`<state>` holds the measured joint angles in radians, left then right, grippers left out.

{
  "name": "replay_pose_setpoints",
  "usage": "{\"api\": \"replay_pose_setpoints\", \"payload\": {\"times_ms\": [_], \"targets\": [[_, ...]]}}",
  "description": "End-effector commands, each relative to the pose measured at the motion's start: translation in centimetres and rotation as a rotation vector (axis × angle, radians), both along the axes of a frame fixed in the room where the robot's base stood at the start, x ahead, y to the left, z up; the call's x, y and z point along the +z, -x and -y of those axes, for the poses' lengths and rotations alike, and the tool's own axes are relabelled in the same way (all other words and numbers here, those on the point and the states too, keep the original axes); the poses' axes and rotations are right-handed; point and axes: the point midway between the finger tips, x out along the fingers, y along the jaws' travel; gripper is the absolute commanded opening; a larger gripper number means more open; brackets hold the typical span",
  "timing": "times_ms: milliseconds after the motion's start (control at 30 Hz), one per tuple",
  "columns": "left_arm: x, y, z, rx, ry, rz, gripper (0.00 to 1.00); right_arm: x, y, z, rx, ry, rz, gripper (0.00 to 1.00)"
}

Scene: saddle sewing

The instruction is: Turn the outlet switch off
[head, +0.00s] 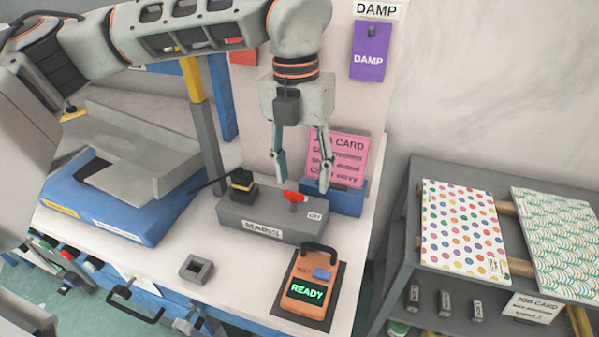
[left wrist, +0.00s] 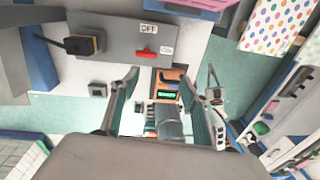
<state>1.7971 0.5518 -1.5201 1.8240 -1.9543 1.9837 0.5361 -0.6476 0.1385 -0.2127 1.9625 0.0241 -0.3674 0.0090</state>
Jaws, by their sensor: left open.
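The grey outlet box (head: 262,221), labelled MAINS, sits on the white bench, with a red switch (head: 293,197) on top. In the left wrist view the red switch (left wrist: 147,52) lies crosswise, with an OFF label (left wrist: 149,29) above it and a second small label (left wrist: 167,50) at its right end. A black plug (left wrist: 82,45) is at the box's other end. My left gripper (head: 299,180) is open and empty, pointing down above and behind the switch, apart from it. A white and black part at the right of the left wrist view seems to be my right gripper (left wrist: 214,95); its fingers are unclear.
A pink job card (head: 337,158) in a blue holder stands close behind the box. An orange READY device (head: 309,285) and a small grey block (head: 197,269) lie in front. A blue and grey machine (head: 110,206) is left; a grey rack (head: 428,180) is right.

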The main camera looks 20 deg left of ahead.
Motion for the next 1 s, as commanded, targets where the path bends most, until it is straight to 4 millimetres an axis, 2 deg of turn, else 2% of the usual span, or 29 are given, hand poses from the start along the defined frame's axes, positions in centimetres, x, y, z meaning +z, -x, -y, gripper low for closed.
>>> {"api": "replay_pose_setpoints", "payload": {"times_ms": [100,200,700,1000], "targets": [[1.2,-0.9,-1.8,0.054,-0.059,0.039,0.46,0.0,0.0,0.0,0.000,0.000,0.000,0.00],[1.1,-1.2,-2.4,0.071,-0.076,0.050,0.46,-0.1,0.0,0.0,0.000,0.000,-0.001,0.00],[-5.4,-1.1,-2.3,0.070,-0.074,0.047,0.46,-0.4,0.2,0.1,0.001,0.003,-0.005,0.00],[-6.3,-1.1,-2.3,0.069,-0.073,0.051,0.46,-0.3,0.1,0.1,0.001,0.003,-0.002,0.00]]}}
